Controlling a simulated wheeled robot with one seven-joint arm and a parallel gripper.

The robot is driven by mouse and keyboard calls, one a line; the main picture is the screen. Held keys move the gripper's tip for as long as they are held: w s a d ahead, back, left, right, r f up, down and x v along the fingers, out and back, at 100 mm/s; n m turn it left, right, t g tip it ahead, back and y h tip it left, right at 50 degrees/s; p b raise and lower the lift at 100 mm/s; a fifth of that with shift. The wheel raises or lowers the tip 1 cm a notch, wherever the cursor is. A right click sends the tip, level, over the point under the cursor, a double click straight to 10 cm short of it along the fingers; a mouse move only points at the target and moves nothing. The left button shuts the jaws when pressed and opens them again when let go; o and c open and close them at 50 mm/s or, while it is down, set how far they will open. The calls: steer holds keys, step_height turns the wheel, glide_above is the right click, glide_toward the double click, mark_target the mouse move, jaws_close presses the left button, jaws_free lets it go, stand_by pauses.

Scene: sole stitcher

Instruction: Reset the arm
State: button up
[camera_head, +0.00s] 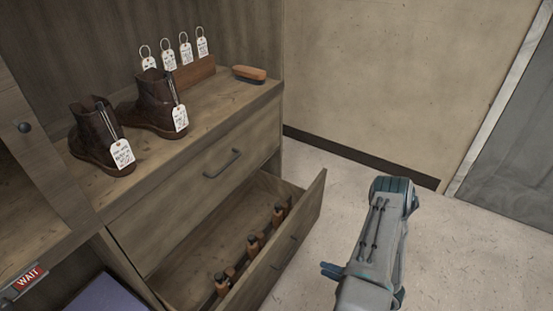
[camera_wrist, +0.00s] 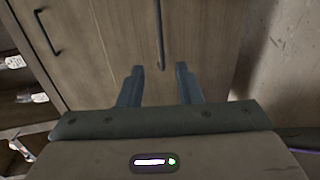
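My arm (camera_head: 375,245) is raised over the floor at the right of the head view, to the right of the open drawer and apart from it. In the wrist view my gripper (camera_wrist: 159,86) is open, with its two dark fingers spread and nothing between them. The fingers point toward a wooden cabinet front (camera_wrist: 100,45) with dark handles.
A lower drawer (camera_head: 309,217) stands pulled out, with several wooden-and-dark items inside. Brown boots (camera_head: 155,102) with tags, a brush (camera_head: 249,74) and a rack of tags (camera_head: 194,73) are on the cabinet top. A red WAIT sign (camera_head: 28,278) is at lower left. Floor at right is clear.

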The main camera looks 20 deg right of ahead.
steer(key=shift+w+r, duration=0.1)
steer(key=w+d+r+m+g+h+p, duration=0.1)
steer(key=w+d+r+m+h+p, duration=0.15)
steer(key=w+r, duration=0.5)
steer(key=w+d+r+m+g+h+p, duration=0.1)
steer(key=w+d+r+h+p, duration=0.25)
steer(key=w+r, duration=0.4)
step_height(320, 180, up, 24)
steer(key=w+a+m+g+h+p, duration=0.2)
steer(key=w+m+h+p, duration=0.1)
steer(key=m+h+p, duration=0.4)
steer(key=s+a+r+m+g+p, duration=0.1)
steer(key=s+a+r+m+p, duration=0.25)
steer(key=r, duration=0.45)
steer(key=s+a+r+m+g+p, duration=0.1)
steer(key=s+a+r+m+p, duration=0.3)
steer(key=r, duration=0.5)
steer(key=s+a+r+m+g+y+p, duration=0.1)
steer(key=s+a+r+m+p, duration=0.1)
steer(key=s+a+r+m, duration=0.2)
steer(key=s+a+r+m+g+y+p, duration=0.2)
steer(key=s+a+r+m, duration=0.2)
steer(key=s+a+r, duration=0.3)
steer(key=s+a, duration=0.3)
steer(key=s, duration=0.3)
steer(key=shift+s+a+r, duration=0.2)
steer(key=shift+s+a, duration=0.05)
steer(key=shift+s, duration=0.05)
